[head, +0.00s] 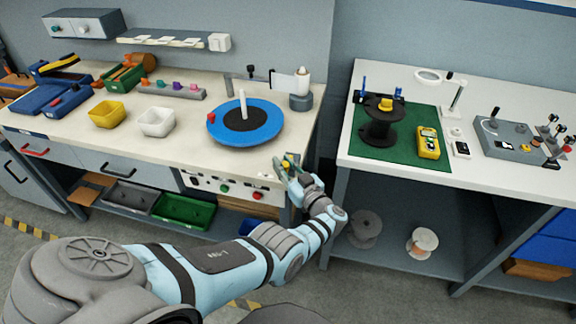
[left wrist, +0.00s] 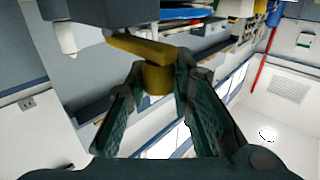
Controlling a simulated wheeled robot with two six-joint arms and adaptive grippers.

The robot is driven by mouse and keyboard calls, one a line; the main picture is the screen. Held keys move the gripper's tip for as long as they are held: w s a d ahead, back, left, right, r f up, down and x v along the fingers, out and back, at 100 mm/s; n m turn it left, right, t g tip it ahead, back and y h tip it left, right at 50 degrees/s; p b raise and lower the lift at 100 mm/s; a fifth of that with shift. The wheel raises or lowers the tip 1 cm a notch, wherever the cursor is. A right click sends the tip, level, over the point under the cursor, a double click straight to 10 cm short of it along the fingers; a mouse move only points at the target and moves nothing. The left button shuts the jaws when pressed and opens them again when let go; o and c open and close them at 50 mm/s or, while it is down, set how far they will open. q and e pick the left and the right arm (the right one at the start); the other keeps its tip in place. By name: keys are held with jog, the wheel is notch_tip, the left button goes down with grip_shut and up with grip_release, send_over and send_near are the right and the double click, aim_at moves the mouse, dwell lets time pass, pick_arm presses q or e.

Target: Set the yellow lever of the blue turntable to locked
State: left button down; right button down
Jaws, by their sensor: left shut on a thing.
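The blue turntable (head: 271,127), a blue disc with a dark centre and a white upright post, sits near the right end of the left workbench. Its yellow lever (head: 286,163) shows small at the bench's front edge, partly covered by my left gripper (head: 292,167). In the left wrist view the yellow lever (left wrist: 140,47) has a flat arm pointing left from a round yellow hub (left wrist: 158,80). Lever markings are not readable. My right gripper is not in view.
A panel with a green and a red button (head: 225,188) is on the bench front, left of my gripper. A red block (head: 211,117) is at the disc's left rim. White (head: 156,122) and yellow bins (head: 107,114) stand further left. A gap separates the right table (head: 400,166).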

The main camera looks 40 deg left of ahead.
pick_arm(q)
jog(key=c, duration=1.4)
grip_release()
jog(key=shift+w+d, duration=0.1)
jog(key=shift+d, duration=0.15)
jog(key=v, duration=0.7)
jog(key=shift+d, duration=0.15)
